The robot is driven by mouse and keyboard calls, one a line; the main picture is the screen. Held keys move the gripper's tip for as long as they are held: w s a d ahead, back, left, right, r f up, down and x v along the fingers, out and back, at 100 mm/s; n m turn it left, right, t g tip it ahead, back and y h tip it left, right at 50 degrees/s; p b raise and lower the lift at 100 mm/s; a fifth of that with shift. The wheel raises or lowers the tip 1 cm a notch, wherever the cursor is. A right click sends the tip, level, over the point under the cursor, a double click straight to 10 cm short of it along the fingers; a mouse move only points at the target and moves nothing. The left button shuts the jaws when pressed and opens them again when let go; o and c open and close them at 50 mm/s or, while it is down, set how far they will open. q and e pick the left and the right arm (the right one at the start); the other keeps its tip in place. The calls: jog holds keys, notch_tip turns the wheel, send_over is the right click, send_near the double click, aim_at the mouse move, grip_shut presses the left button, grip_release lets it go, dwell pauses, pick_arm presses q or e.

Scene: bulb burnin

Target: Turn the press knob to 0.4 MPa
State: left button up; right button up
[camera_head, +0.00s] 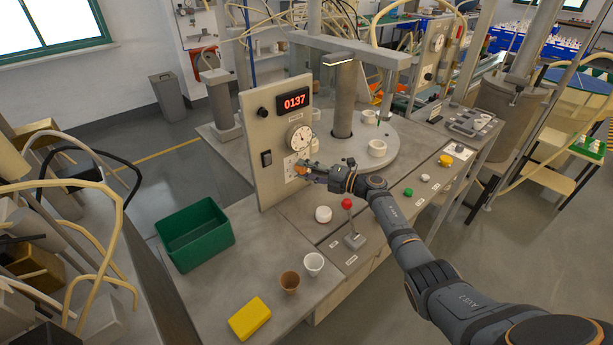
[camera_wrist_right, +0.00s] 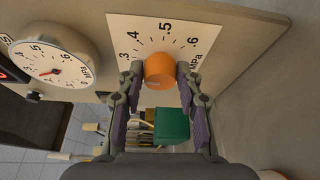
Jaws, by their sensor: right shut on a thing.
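The press knob (camera_wrist_right: 160,70) is orange and sits on a white scale plate (camera_wrist_right: 128,28) marked .3, .4, .5, .6 and MPa. Its pointer mark cannot be made out. My right gripper (camera_wrist_right: 159,82) has a finger on either side of the knob and is shut on it. My left gripper is not in view.
A red digital display (camera_head: 293,101) reads 0137, with a black switch (camera_head: 266,158) below left.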

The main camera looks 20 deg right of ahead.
jog(key=m+b, duration=0.1)
jog(key=m+t+y+b, duration=0.1)
jog(key=m, duration=0.1)
jog(key=shift+f+m, duration=0.3)
jog(key=shift+m+t+b, duration=0.4)
jog(key=shift+m+t, duration=0.5)
jog(key=shift+m, duration=1.1)
jog(key=o, duration=1.1)
jog(key=shift+o, duration=0.2)
jog(key=v, duration=0.7)
jog(key=shift+s+d+f, duration=0.1)
jog(key=shift+s, duration=0.15)
